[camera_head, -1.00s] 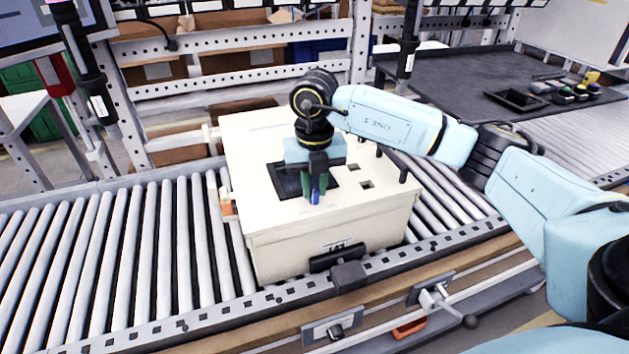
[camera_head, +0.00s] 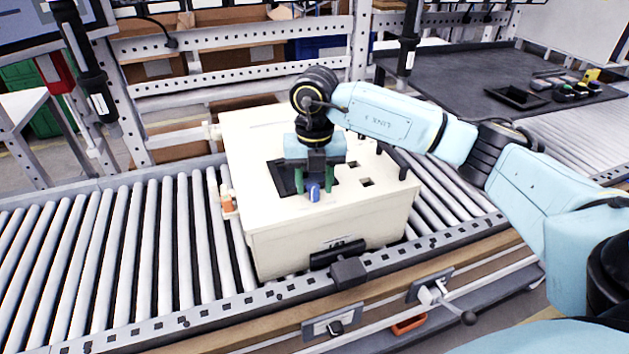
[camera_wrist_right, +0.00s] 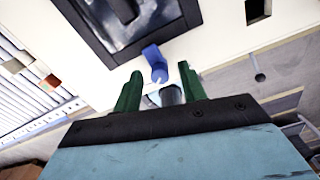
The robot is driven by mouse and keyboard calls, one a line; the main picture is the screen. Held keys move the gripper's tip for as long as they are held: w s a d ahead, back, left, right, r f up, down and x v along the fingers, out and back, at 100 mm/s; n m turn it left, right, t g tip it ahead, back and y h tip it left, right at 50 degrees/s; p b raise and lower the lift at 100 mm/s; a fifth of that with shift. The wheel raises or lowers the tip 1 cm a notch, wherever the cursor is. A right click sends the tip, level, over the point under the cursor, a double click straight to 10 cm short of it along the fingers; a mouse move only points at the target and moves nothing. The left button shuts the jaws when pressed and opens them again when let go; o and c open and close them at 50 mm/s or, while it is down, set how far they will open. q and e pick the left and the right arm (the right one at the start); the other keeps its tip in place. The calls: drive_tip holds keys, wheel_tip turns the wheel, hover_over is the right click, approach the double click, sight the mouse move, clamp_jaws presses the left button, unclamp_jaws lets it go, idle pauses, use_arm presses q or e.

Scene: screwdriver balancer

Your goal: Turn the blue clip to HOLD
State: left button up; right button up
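The blue clip (camera_head: 314,192) is on the front part of the top of the cream box (camera_head: 290,244), in front of a dark framed recess. It also shows in the right wrist view (camera_wrist_right: 155,64), just past the fingertips and beside the recess frame. My right gripper (camera_head: 314,184) is open, with its green fingers apart on either side of the clip in the head view. In the right wrist view the open gripper (camera_wrist_right: 158,82) shows a gap between the fingers. I cannot read any HOLD mark. My left gripper is not in view.
The box sits on a roller conveyor (camera_head: 140,250). A dark bracket (camera_head: 349,272) stands at the box's front edge. An orange and white part (camera_head: 227,199) is at its left side. A dark table (camera_head: 470,80) with small items is at the back right.

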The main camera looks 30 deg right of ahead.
sight(314, 186)
wheel_tip(314, 186, up, 13)
drive_tip(key=shift+r+p, duration=0.2)
drive_tip(key=shift+p, duration=0.2)
idle(0.7)
